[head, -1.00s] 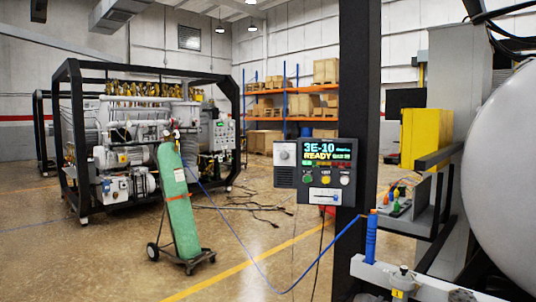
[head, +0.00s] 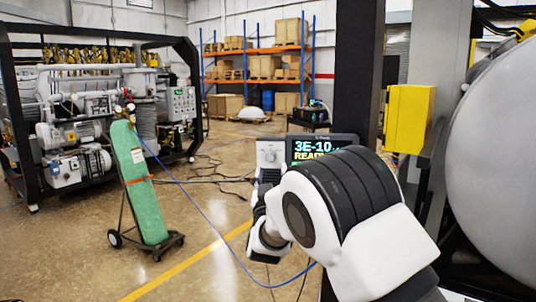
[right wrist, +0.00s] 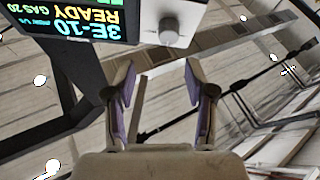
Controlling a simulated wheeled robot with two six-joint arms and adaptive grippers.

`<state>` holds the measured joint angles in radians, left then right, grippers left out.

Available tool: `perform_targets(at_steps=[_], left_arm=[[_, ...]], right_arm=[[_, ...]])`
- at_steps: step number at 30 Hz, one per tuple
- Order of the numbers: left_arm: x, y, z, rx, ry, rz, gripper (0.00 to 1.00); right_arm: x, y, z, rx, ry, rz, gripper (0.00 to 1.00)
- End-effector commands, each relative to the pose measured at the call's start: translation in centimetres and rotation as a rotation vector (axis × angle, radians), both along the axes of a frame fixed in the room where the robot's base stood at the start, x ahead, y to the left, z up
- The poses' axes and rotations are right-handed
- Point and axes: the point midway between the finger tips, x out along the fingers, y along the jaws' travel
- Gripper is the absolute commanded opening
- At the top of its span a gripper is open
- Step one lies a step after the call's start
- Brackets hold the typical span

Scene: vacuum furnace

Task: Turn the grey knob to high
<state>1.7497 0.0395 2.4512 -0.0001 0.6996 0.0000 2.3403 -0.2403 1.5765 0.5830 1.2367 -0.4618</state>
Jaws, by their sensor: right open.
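The grey knob (head: 269,156) is a round dial on the left part of the control box's (head: 262,141) front, beside its lit display (head: 316,148). In the right wrist view, which is upside down, the knob (right wrist: 170,33) sticks out from the pale panel at the top. My right gripper (right wrist: 161,82) is open and empty, its two fingers apart and pointing up toward the knob, with a gap between. In the head view my right arm hides the lower box and much of the display, and the gripper's fingers cannot be made out. My left gripper is not in view.
A black post (head: 358,75) stands behind the box. A yellow box (head: 408,118) and a large grey tank (head: 500,150) are at the right. A green gas cylinder (head: 140,185) stands on a cart at the left. A blue cable (head: 205,205) hangs across open floor.

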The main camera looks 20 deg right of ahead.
Motion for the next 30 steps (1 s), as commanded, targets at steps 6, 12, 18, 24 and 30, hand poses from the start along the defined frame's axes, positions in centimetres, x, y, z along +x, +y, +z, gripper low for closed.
perform_targets(at_steps=[6, 12, 18, 24, 30], left_arm=[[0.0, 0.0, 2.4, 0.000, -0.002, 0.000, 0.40], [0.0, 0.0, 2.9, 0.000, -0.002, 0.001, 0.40], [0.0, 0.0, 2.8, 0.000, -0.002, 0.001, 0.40], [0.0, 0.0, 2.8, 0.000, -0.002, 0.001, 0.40], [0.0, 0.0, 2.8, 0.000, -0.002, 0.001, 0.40]], right_arm=[[3.8, -1.5, 1.9, 0.002, 0.002, -0.001, 0.55], [5.4, -2.0, 2.3, -0.001, 0.004, 0.000, 0.55], [5.5, -2.0, 2.2, -0.001, 0.004, 0.000, 0.55], [5.4, -2.0, 2.1, -0.001, 0.005, 0.001, 0.00], [5.4, -2.0, 2.1, 0.000, 0.005, 0.001, 0.00]])
